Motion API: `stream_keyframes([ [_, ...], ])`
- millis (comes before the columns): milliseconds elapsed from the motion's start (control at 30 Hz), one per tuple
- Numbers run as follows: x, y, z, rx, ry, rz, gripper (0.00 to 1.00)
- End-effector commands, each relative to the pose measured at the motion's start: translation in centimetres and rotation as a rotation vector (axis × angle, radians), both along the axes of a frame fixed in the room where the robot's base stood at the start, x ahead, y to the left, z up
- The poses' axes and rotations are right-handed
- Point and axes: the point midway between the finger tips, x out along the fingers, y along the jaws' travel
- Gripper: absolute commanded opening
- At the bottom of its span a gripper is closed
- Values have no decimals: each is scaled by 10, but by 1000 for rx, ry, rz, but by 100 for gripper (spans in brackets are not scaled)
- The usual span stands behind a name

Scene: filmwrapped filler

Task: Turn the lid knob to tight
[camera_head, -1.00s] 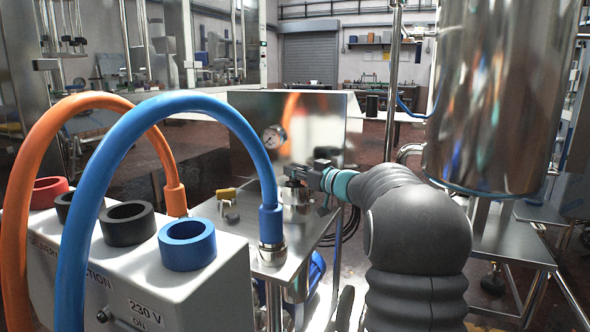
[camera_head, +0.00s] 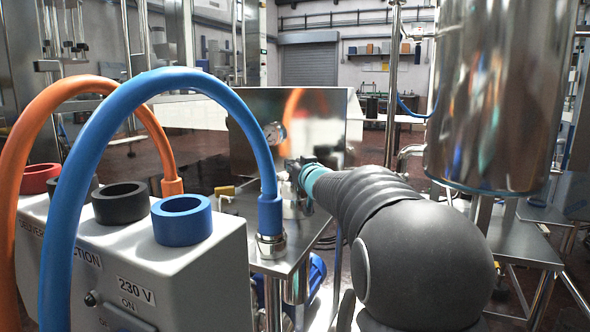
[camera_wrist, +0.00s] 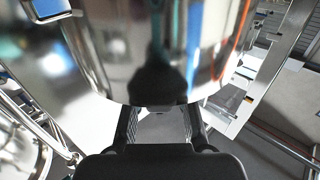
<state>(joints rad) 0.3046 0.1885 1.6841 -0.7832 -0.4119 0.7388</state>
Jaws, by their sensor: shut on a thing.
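My gripper (camera_head: 293,169) is beyond the blue hose in the head view, at a small shiny metal vessel (camera_head: 294,205) on the steel table. Its teal band shows at the wrist. In the wrist view my gripper (camera_wrist: 162,122) has a dark finger on each side, close against a large mirror-like steel surface (camera_wrist: 105,50) that reflects it. It is shut on the lid knob, which is mostly hidden by the fingers in both views. The knob's marks and how far it is turned cannot be read.
A steel panel (camera_head: 325,110) with a gauge (camera_head: 274,133) stands behind my gripper. A large steel tank (camera_head: 490,100) hangs at the right.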

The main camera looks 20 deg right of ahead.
Motion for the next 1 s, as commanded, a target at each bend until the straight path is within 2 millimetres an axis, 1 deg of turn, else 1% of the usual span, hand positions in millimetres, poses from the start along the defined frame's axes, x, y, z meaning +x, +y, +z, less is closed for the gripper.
stream_keyframes([
  [300,0,0,2,0,-2,-1,0],
  [333,0,0,2,0,-3,-1,28],
  [367,0,0,2,0,-3,-1,35],
  [400,0,0,2,0,-3,-1,45],
  [433,0,0,2,0,-2,-1,48],
  [767,-2,0,1,0,-2,-1,48],
  [867,-9,0,3,0,-3,-1,48],
  [1000,-29,0,2,0,-2,-3,48],
])
